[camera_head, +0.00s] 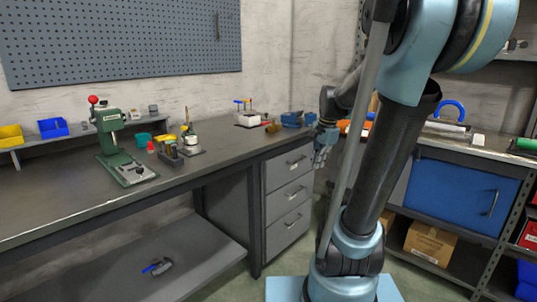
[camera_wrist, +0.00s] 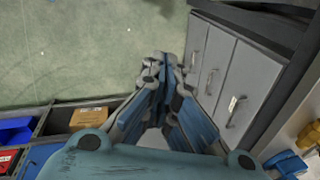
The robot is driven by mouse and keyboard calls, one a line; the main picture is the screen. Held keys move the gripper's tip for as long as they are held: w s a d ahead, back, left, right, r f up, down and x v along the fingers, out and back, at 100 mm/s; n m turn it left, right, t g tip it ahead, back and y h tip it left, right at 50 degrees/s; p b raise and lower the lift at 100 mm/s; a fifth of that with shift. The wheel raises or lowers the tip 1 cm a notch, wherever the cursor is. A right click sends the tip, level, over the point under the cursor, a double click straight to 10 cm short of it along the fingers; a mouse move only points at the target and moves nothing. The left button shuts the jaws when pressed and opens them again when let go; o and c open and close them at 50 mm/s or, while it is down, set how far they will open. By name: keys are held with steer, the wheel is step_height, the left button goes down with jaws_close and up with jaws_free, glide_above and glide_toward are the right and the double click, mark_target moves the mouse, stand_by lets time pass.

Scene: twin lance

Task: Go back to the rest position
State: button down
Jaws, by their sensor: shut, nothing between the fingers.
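My gripper (camera_head: 323,150) hangs beyond my arm in the head view, beside the right end of the workbench (camera_head: 222,152). It points down and is partly hidden by my arm. In the wrist view my gripper (camera_wrist: 168,68) has its blue-and-grey fingers drawn together with nothing between them. The fingers point toward the green floor (camera_wrist: 80,45) and the grey drawers (camera_wrist: 215,70).
The workbench carries a green press (camera_head: 112,140), small tools and a blue vise (camera_head: 293,119). Grey drawers (camera_head: 289,190) stand below it. At right is a bench with a blue cabinet door (camera_head: 460,190) and a cardboard box (camera_head: 430,241). Open floor lies between.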

steer(key=s+f+n, duration=0.5)
steer(key=s, duration=0.5)
steer(key=s+f+n+h, duration=0.1)
steer(key=s+f+n, duration=0.5)
steer(key=s, duration=0.4)
steer(key=shift+s+d+f, duration=0.15)
steer(key=shift+d+f, duration=0.1)
steer(key=shift+f, duration=0.05)
